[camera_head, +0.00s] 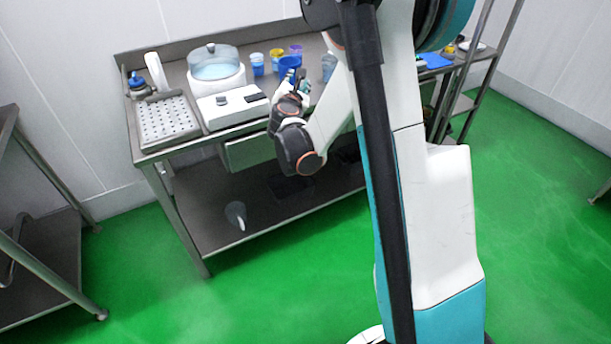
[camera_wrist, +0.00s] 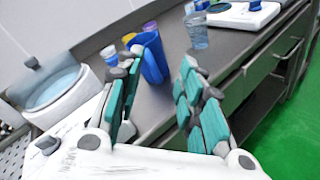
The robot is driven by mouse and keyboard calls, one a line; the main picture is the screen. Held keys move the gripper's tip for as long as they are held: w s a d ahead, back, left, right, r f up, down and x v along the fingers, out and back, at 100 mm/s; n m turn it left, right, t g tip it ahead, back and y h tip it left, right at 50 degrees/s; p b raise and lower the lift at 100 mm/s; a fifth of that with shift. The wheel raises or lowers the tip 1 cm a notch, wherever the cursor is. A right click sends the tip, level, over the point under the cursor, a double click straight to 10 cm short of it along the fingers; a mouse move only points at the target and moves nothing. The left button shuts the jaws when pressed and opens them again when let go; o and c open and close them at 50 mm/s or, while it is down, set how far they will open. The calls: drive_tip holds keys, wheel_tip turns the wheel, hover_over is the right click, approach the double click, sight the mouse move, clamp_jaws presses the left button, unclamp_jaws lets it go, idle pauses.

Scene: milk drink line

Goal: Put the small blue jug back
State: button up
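The small blue jug (camera_head: 289,63) stands upright on the metal table, in front of a row of small cups. In the wrist view the blue jug (camera_wrist: 153,60) shows just beyond my fingertips, with its handle towards me. My gripper (camera_head: 297,79) is at the near side of the jug in the head view. In the wrist view my gripper (camera_wrist: 162,62) has its teal-padded fingers spread apart with nothing held between them. The left finger overlaps the jug's left edge; I cannot tell whether it touches.
Small cups (camera_head: 257,66) with blue, yellow and purple colouring stand behind the jug. A clear bluish cup (camera_head: 329,66) stands to its right. A white machine with a clear-lidded bowl (camera_head: 215,66) and a perforated tray (camera_head: 168,122) are at left. The table front right of the gripper is bare.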

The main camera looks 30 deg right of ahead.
drive_tip(key=s+a+r+m+g+y, duration=0.1)
drive_tip(key=s+a+r+m+g, duration=0.15)
drive_tip(key=s+m, duration=0.5)
drive_tip(key=s+a+r+m+g+y, duration=0.15)
drive_tip(key=s+r+m, duration=0.3)
drive_tip(key=s, duration=0.55)
drive_tip(key=s+a+f+m+g+y, duration=0.1)
drive_tip(key=s+a+m, duration=0.4)
drive_tip(key=s, duration=0.6)
drive_tip(key=s+a+f+m+g+y, duration=0.2)
drive_tip(key=s+a+m+y, duration=0.3)
drive_tip(key=s, duration=0.5)
drive_tip(key=shift+s+a+f+m, duration=0.4)
drive_tip(key=shift+a+f+m, duration=0.2)
drive_tip(key=shift+a+f, duration=0.5)
